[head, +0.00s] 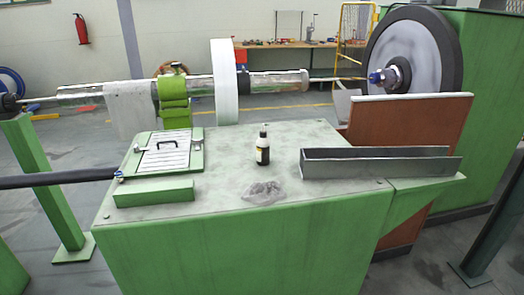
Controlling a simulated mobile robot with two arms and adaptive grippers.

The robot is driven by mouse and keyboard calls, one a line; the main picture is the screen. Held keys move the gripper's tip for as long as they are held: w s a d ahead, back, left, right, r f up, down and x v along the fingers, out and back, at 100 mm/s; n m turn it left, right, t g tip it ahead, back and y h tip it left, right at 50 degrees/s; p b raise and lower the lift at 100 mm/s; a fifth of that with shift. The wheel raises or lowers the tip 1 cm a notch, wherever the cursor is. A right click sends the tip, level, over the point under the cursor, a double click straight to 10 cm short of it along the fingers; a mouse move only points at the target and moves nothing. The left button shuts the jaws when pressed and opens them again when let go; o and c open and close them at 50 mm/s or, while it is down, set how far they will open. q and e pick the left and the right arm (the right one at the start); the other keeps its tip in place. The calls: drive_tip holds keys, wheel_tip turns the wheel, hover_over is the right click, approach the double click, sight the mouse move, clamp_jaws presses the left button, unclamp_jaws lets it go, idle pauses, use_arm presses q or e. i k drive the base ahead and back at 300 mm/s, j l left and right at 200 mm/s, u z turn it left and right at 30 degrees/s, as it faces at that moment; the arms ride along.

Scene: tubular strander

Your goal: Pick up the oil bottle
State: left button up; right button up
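The oil bottle (263,147) is small and dark, with a black cap and a pale label. It stands upright near the middle of the green machine cabinet's worn grey top (225,165). Nothing covers it. Neither of my grippers is in the head view.
A crumpled greyish cloth or film (263,192) lies in front of the bottle. A metal channel (380,163) lies to the right. A hinged panel with a black handle (168,152) and a green block (154,193) are on the left. A white disc (224,82) and shaft stand behind.

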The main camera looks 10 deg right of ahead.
sight(263, 143)
drive_tip(key=i+l+u, duration=0.15)
drive_tip(key=l+u, duration=0.55)
drive_tip(key=l, duration=0.2)
drive_tip(key=l+u, duration=0.35)
drive_tip(key=i+l, duration=0.05)
drive_tip(key=l, duration=0.1)
